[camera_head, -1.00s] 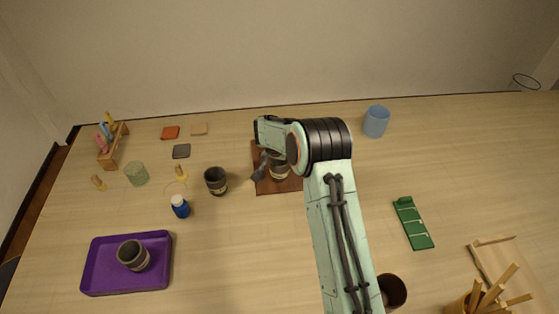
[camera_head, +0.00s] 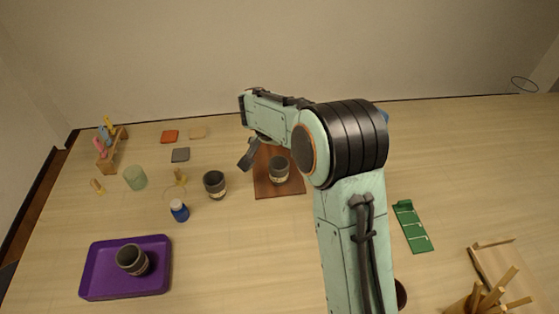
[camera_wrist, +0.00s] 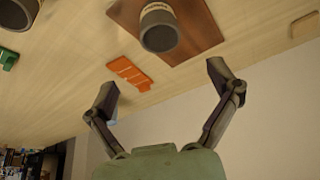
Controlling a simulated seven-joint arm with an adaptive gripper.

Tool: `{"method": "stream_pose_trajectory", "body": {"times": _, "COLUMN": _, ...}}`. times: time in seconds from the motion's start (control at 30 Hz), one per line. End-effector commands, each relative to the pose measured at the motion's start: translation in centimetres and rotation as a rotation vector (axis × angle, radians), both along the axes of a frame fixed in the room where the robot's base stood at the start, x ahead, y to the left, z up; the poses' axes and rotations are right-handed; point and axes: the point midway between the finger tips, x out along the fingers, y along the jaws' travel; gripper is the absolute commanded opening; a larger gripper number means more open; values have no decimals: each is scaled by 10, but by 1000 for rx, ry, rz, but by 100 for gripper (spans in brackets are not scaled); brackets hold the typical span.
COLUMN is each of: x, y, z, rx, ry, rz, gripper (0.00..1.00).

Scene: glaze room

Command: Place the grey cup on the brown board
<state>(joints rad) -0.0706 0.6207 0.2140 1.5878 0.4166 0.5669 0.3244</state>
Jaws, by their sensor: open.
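A grey cup (camera_head: 279,170) with a pale band stands upright on the brown board (camera_head: 264,188). The cup (camera_wrist: 158,30) and the board (camera_wrist: 200,28) also show at the top of the wrist view. My gripper (camera_wrist: 162,86) is open and empty, its fingers spread and apart from the cup. In the head view my gripper (camera_head: 249,154) is just left of and above the cup, partly hidden by my arm. A similar grey cup (camera_head: 214,185) stands on the table left of the board. Another (camera_head: 132,260) sits in the purple tray (camera_head: 98,290).
A blue-and-white bottle (camera_head: 179,211), a green cup (camera_head: 135,178) and a wooden tool rack (camera_head: 112,155) stand at the left. A green rack (camera_head: 413,226) and a pot of sticks (camera_head: 480,302) are at the right. Bare table lies between tray and arm.

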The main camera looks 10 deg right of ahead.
Motion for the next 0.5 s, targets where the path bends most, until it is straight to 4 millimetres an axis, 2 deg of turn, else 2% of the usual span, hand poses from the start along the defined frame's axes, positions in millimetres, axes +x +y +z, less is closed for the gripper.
{"method": "stream_pose_trajectory", "body": {"times": 0.17, "x": -4, "y": 0, "z": 6, "rx": 0, "ry": 2, "rz": 3, "gripper": 89}}
{"method": "stream_pose_trajectory", "body": {"times": 0.27, "x": -19, "y": -3, "z": 21, "rx": -2, "ry": 20, "rz": 29, "gripper": 89}}
{"method": "stream_pose_trajectory", "body": {"times": 0.37, "x": -61, "y": -11, "z": 48, "rx": -5, "ry": 70, "rz": 92, "gripper": 89}}
{"method": "stream_pose_trajectory", "body": {"times": 0.47, "x": -126, "y": -22, "z": 75, "rx": 4, "ry": 147, "rz": 178, "gripper": 89}}
{"method": "stream_pose_trajectory", "body": {"times": 0.5, "x": -156, "y": -25, "z": 82, "rx": 11, "ry": 180, "rz": 215, "gripper": 89}}
